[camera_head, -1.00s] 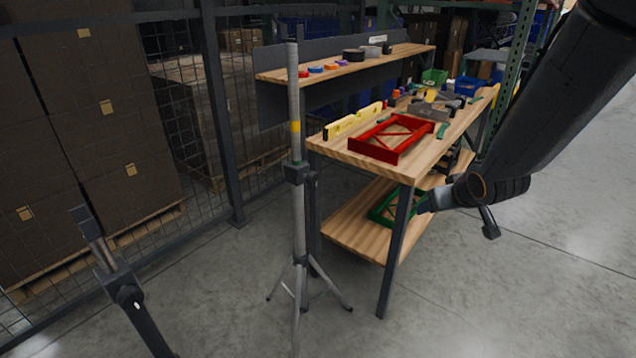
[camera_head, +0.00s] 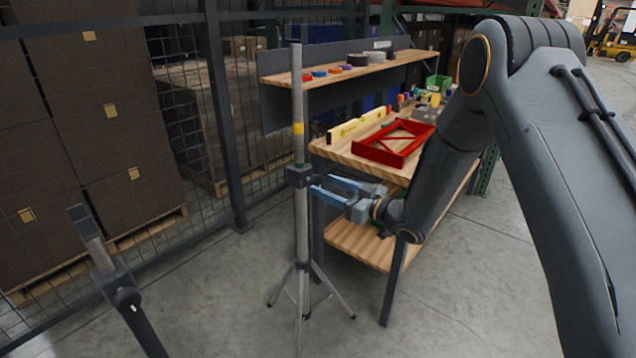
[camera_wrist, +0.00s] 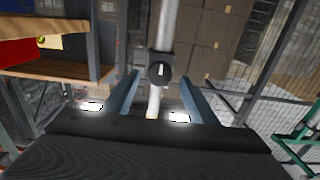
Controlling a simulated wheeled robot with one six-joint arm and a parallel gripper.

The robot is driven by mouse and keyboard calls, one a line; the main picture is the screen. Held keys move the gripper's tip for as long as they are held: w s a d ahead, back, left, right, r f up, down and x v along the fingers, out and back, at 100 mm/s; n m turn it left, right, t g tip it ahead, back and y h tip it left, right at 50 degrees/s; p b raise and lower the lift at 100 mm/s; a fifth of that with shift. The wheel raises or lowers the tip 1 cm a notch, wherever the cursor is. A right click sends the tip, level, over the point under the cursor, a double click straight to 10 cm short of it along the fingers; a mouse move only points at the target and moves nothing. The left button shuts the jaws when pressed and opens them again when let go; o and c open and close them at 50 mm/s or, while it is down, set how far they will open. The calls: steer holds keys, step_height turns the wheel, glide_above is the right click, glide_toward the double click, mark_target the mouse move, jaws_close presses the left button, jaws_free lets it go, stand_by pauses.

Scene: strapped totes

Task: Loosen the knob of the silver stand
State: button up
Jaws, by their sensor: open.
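The silver stand (camera_head: 298,230) stands upright on a tripod base, with a dark collar (camera_head: 298,176) partway up and a yellow band above it. In the wrist view the round dark knob (camera_wrist: 160,68) faces me on the silver tube (camera_wrist: 168,25). My gripper (camera_head: 321,184) is open, its blue fingers pointing left at the collar from the right side. In the wrist view my gripper (camera_wrist: 160,92) has one finger on each side of the stand, with the knob centred just beyond the tips. Whether a fingertip touches it I cannot tell.
A workbench (camera_head: 345,151) with a red frame (camera_head: 392,162) and a yellow level (camera_head: 358,125) stands behind my gripper. A shelf (camera_head: 345,72) is above it. A dark post with a knob (camera_head: 127,300) stands at the lower left. Mesh fencing and stacked boxes (camera_head: 85,120) are behind.

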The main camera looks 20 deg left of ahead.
mark_target(320, 183)
steer(key=shift+x, duration=1.95)
steer(key=c, duration=1.1)
steer(key=shift+o, duration=0.2)
